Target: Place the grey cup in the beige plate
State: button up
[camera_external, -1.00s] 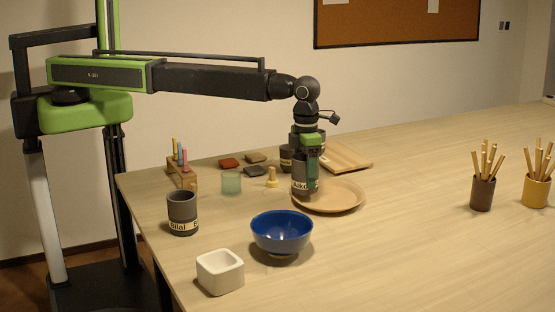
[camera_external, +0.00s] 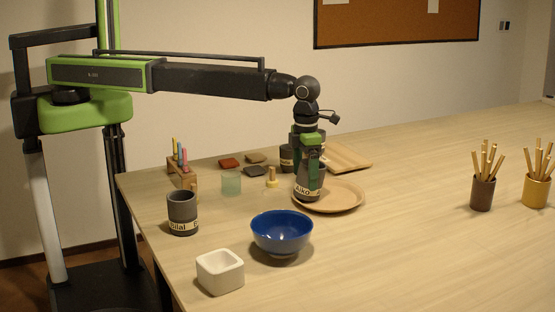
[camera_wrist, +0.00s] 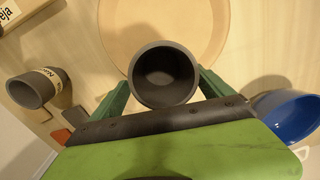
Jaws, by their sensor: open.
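A dark grey cup with a pale "Aiko" label (camera_external: 308,190) is at the near left rim of the round beige plate (camera_external: 345,196). It leans slightly, and its base is at or over the rim; whether it rests on it I cannot tell. In the wrist view the cup (camera_wrist: 164,75) opens toward the camera, empty, overlapping the plate (camera_wrist: 200,22). My gripper (camera_external: 311,168) is open, its green fingers on either side of the cup; contact is unclear. Other grey cups are the "Bilal" cup (camera_external: 182,208) at left and one behind my gripper (camera_external: 287,158).
A blue bowl (camera_external: 281,232) stands in front of the plate, a white square pot (camera_external: 220,271) nearer. A green glass (camera_external: 231,183), wooden stamp (camera_external: 272,177) and tiles (camera_external: 229,163) lie left; a wooden board (camera_external: 345,157) is behind. The table's right is clear up to the brush pots (camera_external: 482,192).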

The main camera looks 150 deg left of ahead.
notch_tip(320, 180, up, 12)
jog(key=p, duration=1.1)
jog(key=s+d+n, duration=0.1)
jog(key=d+n, duration=0.7)
jog(key=d, duration=2.2)
jog(key=s+d+n, duration=0.4)
jog(key=d, duration=0.4)
jog(key=s+d+n, duration=0.3)
jog(key=s+d, duration=0.1)
jog(key=d, duration=0.5)
jog(key=s+d+n, duration=0.4)
jog(key=d, duration=0.5)
jog(key=shift+s+d+n, duration=0.2)
jog(key=shift+s+n, duration=0.1)
jog(key=shift+s, duration=0.05)
